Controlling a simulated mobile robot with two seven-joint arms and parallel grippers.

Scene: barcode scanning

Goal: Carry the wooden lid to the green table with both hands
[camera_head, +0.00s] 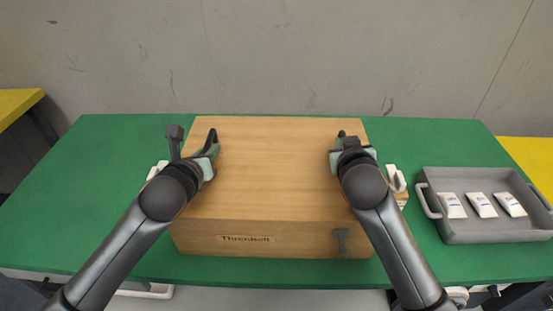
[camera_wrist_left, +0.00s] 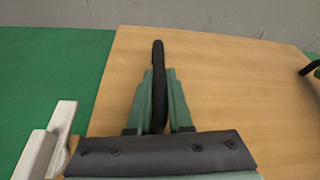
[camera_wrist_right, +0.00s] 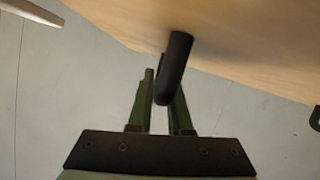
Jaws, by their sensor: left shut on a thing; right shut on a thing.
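The wooden lid (camera_head: 275,180) is a large light-brown, box-like piece over the middle of the green table (camera_head: 95,180). Its front face has a dark name label and a dark T-shaped fitting (camera_head: 341,238). I cannot tell whether its underside touches the table. My left gripper (camera_head: 209,152) is shut on a black handle at the lid's left side; the handle stands between the fingers in the left wrist view (camera_wrist_left: 158,85). My right gripper (camera_head: 350,150) is shut on a black handle (camera_wrist_right: 175,65) at the lid's right side. The lid hides the table's middle.
A grey tray (camera_head: 455,232) with several white packets stands at the right of the green table. A white object (camera_head: 396,180) is right of the lid, another (camera_wrist_left: 45,145) left of it. Yellow tables (camera_head: 20,102) flank both sides. A grey wall is behind.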

